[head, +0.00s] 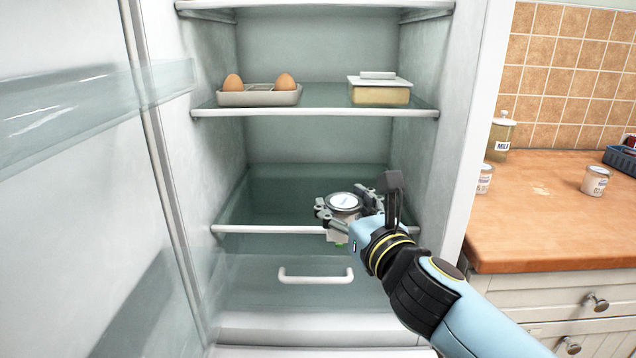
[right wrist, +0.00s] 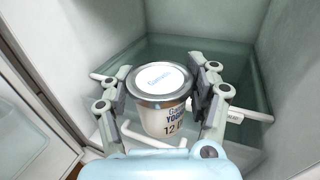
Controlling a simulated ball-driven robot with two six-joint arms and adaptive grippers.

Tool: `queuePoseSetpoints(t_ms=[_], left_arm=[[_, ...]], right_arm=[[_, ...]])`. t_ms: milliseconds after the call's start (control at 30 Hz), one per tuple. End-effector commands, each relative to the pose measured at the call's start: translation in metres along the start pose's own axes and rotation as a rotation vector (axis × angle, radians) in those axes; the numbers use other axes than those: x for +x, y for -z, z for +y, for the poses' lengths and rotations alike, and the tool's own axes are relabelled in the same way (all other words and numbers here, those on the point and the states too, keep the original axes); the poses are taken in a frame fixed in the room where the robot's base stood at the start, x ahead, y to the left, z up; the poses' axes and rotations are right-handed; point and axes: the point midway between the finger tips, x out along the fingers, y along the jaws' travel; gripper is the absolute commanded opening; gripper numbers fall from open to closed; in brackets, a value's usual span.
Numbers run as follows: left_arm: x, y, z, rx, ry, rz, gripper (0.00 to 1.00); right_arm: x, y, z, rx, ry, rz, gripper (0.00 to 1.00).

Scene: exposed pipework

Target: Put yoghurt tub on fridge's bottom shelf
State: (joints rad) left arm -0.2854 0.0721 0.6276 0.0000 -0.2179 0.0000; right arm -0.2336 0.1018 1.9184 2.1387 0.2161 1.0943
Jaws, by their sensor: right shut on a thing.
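The yoghurt tub (head: 344,202) is white with a silver-rimmed lid. My right gripper (head: 346,212) is shut on it at the front of the open fridge. In the right wrist view the tub (right wrist: 163,98) sits upright between the two fingers (right wrist: 160,92), with its label facing the camera. The fridge's bottom shelf (head: 275,229) shows as a white front edge with a greenish surface behind it. The tub is at about this edge in the picture; whether it touches the shelf I cannot tell. My left gripper is not in view.
The shelf above holds an egg tray (head: 258,98) with two eggs and a lidded butter dish (head: 380,92). A drawer with a white handle (head: 316,275) lies below. The open door (head: 70,200) stands at the left. The wooden counter (head: 550,220) at the right holds tubs and a milk container.

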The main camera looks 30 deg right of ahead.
Motion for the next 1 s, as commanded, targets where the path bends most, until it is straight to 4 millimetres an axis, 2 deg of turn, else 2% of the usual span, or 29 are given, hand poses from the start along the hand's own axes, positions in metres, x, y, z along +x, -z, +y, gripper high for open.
queuePoseSetpoints(t_ms=[167, 433, 600, 800, 833, 900, 1000], left_arm=[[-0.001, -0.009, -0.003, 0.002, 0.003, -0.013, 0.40], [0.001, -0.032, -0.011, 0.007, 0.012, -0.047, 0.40], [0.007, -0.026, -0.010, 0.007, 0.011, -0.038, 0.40], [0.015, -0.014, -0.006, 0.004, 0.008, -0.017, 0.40], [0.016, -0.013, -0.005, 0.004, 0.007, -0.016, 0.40], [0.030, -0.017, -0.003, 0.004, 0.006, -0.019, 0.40], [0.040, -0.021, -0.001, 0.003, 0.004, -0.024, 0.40]], right_arm=[[0.025, -0.002, -0.009, -0.003, 0.000, -0.005, 0.03], [0.099, -0.001, -0.040, -0.002, 0.002, -0.003, 0.03], [0.141, -0.001, -0.058, 0.000, 0.003, -0.003, 0.03], [0.180, 0.000, -0.074, 0.000, 0.002, -0.003, 0.03], [0.185, 0.000, -0.077, 0.001, 0.003, -0.001, 0.03], [0.181, 0.018, -0.075, 0.001, 0.001, 0.001, 0.03], [0.181, 0.029, -0.075, 0.001, 0.001, 0.002, 0.03]])
